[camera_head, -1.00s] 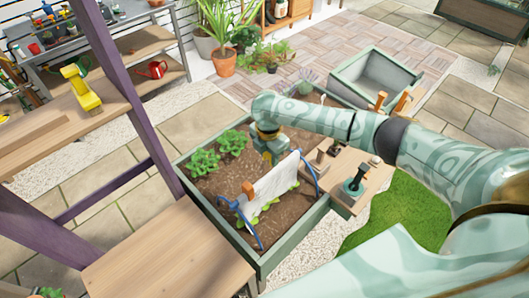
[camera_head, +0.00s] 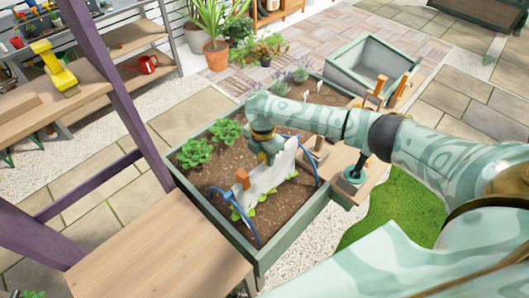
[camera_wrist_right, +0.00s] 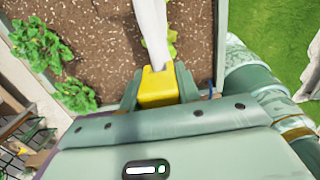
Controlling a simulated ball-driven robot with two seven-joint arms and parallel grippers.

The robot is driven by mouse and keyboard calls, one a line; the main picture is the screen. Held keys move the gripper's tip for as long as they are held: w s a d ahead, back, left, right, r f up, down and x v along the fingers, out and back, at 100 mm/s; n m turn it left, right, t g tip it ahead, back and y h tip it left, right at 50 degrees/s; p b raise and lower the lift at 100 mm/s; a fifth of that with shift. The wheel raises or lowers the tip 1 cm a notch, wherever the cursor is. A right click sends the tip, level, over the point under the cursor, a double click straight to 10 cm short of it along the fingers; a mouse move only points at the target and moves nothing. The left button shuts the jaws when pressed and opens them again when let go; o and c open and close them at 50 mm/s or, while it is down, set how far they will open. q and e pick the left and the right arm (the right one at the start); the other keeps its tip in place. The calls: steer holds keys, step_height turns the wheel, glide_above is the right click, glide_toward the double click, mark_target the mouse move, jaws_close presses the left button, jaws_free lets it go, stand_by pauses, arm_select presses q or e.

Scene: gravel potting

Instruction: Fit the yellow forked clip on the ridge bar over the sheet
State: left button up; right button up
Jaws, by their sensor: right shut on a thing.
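My right gripper (camera_head: 270,156) is at the far end of the white sheet (camera_head: 264,181), over the planter bed. In the right wrist view it is shut on the yellow forked clip (camera_wrist_right: 158,88), which sits between the fingers. The white sheet (camera_wrist_right: 152,30) runs up to the clip's notched end; I cannot tell whether the clip is seated on the ridge bar. The sheet hangs between blue hoops (camera_head: 231,207). The ridge bar is hidden under the sheet. An orange clip (camera_head: 242,178) sits on the sheet's near end. My left gripper is not in view.
The green planter (camera_head: 290,243) holds soil and leafy plants (camera_head: 194,153). A side board (camera_head: 346,163) with hand tools adjoins its right side. An empty planter box (camera_head: 367,70) stands behind. A purple post (camera_head: 118,90) and wooden shelves (camera_head: 150,260) are at left.

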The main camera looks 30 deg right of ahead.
steer(key=shift+f+b, duration=0.7)
steer(key=shift+f, duration=0.8)
steer(key=o, duration=1)
steer(key=r+p, duration=0.2)
steer(key=r, duration=0.3)
steer(key=r+p, duration=0.2)
steer(key=r, duration=0.3)
steer(key=a+r+p, duration=0.1)
steer(key=r+p, duration=0.1)
steer(key=r, duration=0.4)
steer(key=shift+s+r, duration=0.1)
steer(key=shift+s, duration=0.05)
